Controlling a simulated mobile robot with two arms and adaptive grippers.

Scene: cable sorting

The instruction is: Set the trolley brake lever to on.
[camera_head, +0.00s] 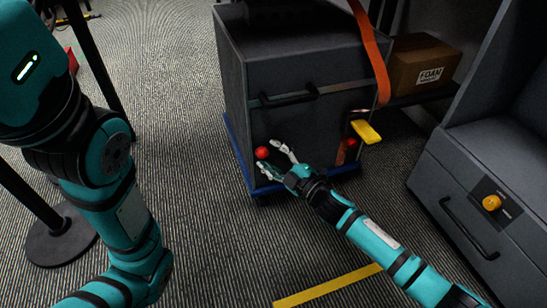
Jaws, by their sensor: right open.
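A dark grey cabinet (300,128) stands on a low blue trolley base (236,150). A round red knob (262,153) shows at the lower left of the cabinet's front; it looks like the end of a lever, but its shaft and any on/off marking cannot be made out. My right gripper (274,157) is open, with its fingers spread right beside the red knob. Whether a finger touches the knob cannot be told. My left arm (115,210) stands at the left, and its gripper is out of the picture.
A second red knob (351,143) and a yellow tag (366,132) are at the cabinet's right, below an orange strap (371,50). A cardboard box (422,66) lies behind. A post base (60,235) is left.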

